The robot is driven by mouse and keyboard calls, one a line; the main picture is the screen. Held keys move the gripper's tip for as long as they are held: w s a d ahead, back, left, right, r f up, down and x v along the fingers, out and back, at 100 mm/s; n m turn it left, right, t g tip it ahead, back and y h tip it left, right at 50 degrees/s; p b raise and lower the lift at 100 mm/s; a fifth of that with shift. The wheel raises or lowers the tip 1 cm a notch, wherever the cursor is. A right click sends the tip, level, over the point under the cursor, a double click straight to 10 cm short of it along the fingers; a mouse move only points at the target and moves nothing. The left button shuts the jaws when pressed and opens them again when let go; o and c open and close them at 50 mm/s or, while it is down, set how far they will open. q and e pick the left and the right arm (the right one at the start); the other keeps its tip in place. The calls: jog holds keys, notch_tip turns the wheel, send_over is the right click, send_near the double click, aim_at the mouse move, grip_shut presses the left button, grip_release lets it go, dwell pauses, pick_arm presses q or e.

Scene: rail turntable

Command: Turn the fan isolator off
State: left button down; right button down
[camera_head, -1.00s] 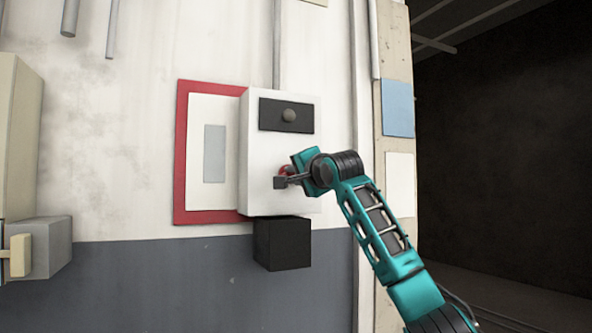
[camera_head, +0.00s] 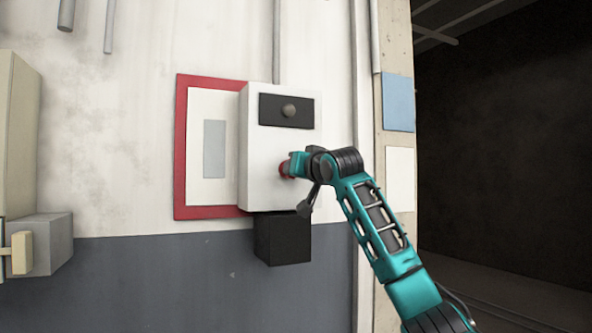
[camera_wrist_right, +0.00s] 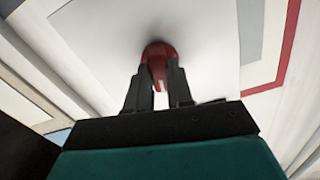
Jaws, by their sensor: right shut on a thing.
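The isolator is a white box (camera_head: 262,150) on the wall, with a black plate and a grey round knob (camera_head: 289,110) near its top. A red rotary handle (camera_head: 285,170) sits low on its front face, partly hidden by my gripper. In the right wrist view the red handle (camera_wrist_right: 160,54) is between the two dark fingers. My right gripper (camera_wrist_right: 160,88) is shut on the red handle. In the head view my right gripper (camera_head: 291,168) reaches the box from the right. My left gripper is not in view.
A red-bordered white panel (camera_head: 180,150) is on the wall behind the box's left side. A black box (camera_head: 283,240) is directly below. A grey box with a cream lever (camera_head: 20,254) is at far left. A dark opening lies right of the wall.

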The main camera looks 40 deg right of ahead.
jog(key=shift+f+n, duration=0.1)
jog(key=shift+n, duration=1.1)
jog(key=c, duration=1)
grip_release()
jog(key=b+v, duration=0.3)
jog(key=v, duration=1)
jog(key=shift+w, duration=0.1)
